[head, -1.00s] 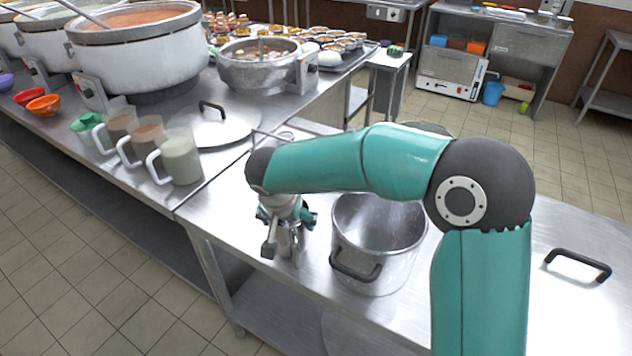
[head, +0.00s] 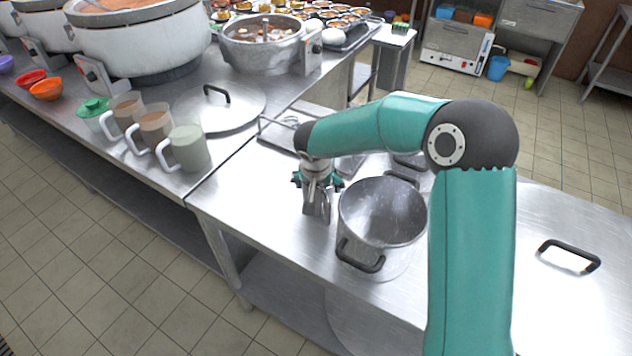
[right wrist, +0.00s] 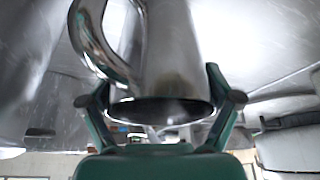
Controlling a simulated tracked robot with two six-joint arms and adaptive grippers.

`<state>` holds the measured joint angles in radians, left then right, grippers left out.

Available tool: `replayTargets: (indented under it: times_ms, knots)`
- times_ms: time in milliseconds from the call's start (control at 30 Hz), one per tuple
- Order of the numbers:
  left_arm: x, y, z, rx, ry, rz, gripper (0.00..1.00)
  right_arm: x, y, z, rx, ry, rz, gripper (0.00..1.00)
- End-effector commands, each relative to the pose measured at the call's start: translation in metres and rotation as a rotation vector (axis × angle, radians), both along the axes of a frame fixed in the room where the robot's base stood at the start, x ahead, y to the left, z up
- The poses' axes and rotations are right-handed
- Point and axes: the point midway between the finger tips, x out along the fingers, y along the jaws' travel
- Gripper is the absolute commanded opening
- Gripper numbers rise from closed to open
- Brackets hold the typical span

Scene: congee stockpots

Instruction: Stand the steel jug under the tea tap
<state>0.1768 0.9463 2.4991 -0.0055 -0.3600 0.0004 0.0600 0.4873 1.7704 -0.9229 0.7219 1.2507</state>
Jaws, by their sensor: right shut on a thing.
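The steel jug (head: 318,207) is shiny and mostly covered by my right gripper (head: 318,182) in the head view. My right gripper is shut on it, left of the large steel pot. In the right wrist view the jug (right wrist: 172,55) stands between the two fingers, with its curved handle (right wrist: 92,40) at upper left and its round dark mouth facing the camera. I cannot tell whether the jug's base touches the table. I cannot make out a tea tap in either view. My left gripper is not in view.
A large open steel pot (head: 382,222) stands just right of the jug. A wire-railed tray (head: 282,135) lies behind my gripper. Several mugs (head: 188,148), a lid (head: 240,112) and large stockpots (head: 140,45) fill the left counter. A black-handled lid (head: 560,285) lies at right.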

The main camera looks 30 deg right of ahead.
Motion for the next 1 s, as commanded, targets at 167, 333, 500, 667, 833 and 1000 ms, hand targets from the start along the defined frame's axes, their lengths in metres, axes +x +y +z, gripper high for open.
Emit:
replayTargets:
  times_ms: [167, 333, 500, 667, 833, 1000]
  knots:
    - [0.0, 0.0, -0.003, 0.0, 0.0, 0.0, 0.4, -0.001, -0.001, -0.002, 0.0, 0.001, -0.003, 0.92]
    - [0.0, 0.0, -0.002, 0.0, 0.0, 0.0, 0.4, -0.001, -0.001, -0.002, 0.0, 0.001, -0.003, 1.0]
    - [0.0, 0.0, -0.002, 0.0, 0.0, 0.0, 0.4, -0.001, -0.001, -0.002, 0.0, 0.001, -0.003, 1.0]
    - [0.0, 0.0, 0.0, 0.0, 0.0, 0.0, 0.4, -0.001, 0.0, 0.002, 0.0, 0.0, -0.002, 1.0]
    - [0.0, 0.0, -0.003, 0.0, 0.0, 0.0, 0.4, -0.007, 0.005, 0.022, -0.001, -0.003, -0.003, 1.0]
    - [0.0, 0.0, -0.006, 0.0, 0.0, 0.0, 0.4, -0.017, 0.014, 0.054, 0.001, -0.005, -0.001, 1.0]
